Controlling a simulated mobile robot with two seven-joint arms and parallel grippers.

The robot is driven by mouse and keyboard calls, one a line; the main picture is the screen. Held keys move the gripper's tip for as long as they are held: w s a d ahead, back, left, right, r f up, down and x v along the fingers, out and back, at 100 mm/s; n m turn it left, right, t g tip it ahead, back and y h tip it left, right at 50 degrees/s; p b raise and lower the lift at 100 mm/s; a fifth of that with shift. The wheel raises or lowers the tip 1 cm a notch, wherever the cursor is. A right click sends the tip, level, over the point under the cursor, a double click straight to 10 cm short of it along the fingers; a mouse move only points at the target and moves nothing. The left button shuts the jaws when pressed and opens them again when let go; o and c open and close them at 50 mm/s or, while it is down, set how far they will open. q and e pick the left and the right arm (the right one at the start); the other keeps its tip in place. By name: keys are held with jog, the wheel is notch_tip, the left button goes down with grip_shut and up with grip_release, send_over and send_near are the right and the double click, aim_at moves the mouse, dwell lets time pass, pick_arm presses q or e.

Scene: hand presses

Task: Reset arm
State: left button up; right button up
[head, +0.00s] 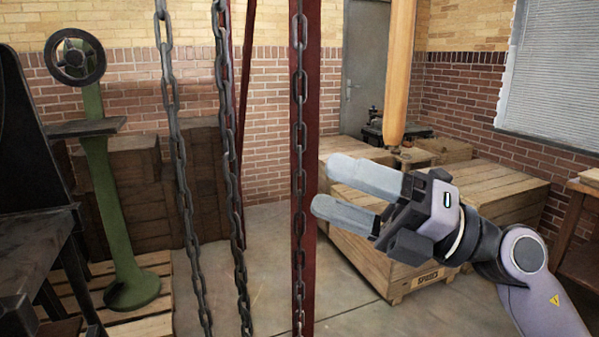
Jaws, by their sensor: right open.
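My right gripper (350,198) is in the right half of the head view, on the arm that comes in from the lower right. Its two pale grey fingers point left and stand apart, with nothing between them. The fingertips are close to the red post in the picture, right of the hanging chains. I cannot tell whether they touch the post. My left gripper is not in view.
Several dark chains (301,130) hang in front of me, beside a red steel post (312,262). A green pedestal machine (107,200) stands on a pallet at left. A wooden crate (400,283) is behind my right gripper. Grey floor (262,290) shows between them.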

jog(key=w+d+f+m+t+h+p, duration=0.2)
jog(key=d+f+m+t+h, duration=0.55)
jog(key=m, duration=0.65)
jog(key=w+d+f+m+t+h+p, duration=0.15)
jog(key=d+f+m+t+h, duration=0.3)
jog(key=f+m+t, duration=0.65)
jog(key=s+d+f+m+g+h, duration=0.1)
jog(key=s+f+m+g, duration=0.3)
jog(key=f, duration=0.5)
jog(key=s+d+f+m+g+h+p, duration=0.1)
jog(key=s+f+m+g+h, duration=0.2)
jog(key=s+f, duration=0.4)
jog(key=s+d+f+m+g+h, duration=0.1)
jog(key=s+f+m+g, duration=0.4)
jog(key=f, duration=0.6)
jog(key=shift+s+d+h+p, duration=0.25)
jog(key=shift+s+h+p, duration=0.15)
jog(key=shift+s+h, duration=0.4)
jog(key=shift+w+f+g, duration=0.1)
jog(key=shift+w+g, duration=0.05)
jog(key=shift+g, duration=0.1)
